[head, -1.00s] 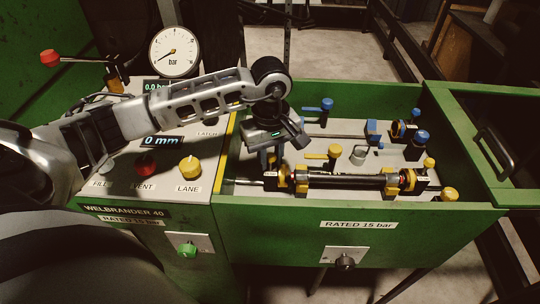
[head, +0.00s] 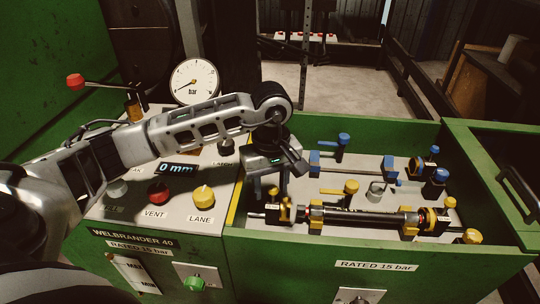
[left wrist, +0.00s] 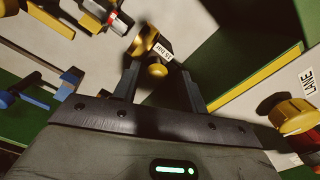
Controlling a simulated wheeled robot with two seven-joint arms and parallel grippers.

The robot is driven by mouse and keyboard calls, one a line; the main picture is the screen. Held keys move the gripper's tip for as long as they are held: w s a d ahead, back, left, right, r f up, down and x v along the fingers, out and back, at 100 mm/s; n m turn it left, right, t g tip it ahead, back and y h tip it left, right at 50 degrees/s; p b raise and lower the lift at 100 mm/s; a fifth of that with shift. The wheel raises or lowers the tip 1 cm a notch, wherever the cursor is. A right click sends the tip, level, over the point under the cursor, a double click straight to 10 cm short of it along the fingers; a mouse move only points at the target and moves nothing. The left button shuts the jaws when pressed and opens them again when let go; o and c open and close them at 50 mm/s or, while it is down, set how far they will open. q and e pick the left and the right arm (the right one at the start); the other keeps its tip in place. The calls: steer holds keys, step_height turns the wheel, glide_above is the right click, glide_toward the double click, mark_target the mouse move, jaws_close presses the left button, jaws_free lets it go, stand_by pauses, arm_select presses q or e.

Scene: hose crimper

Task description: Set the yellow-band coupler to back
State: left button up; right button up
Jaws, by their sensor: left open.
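A yellow-banded coupler (head: 278,210) with a small yellow knob sits at the left end of the black hose (head: 355,220) in the green bay. In the left wrist view the coupler (left wrist: 146,42) shows its yellow ring, a "15 bar" label and its knob (left wrist: 157,70). My left gripper (head: 272,188) is open above the coupler, pointing down. In the left wrist view its fingers (left wrist: 158,66) stand on either side of the knob. Whether they touch it I cannot tell. My right gripper is not in view.
A yellow lever (head: 350,187) stands behind the hose. Another yellow-banded fitting (head: 437,222) is at the hose's right end, with blue-marked fittings (head: 425,170) behind. The green bay wall (head: 490,262) encloses them. The control panel with a yellow LANE knob (head: 203,197) lies left.

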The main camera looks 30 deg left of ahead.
arm_select(q)
step_height(320, 180, up, 15)
steer(key=shift+f, duration=0.15)
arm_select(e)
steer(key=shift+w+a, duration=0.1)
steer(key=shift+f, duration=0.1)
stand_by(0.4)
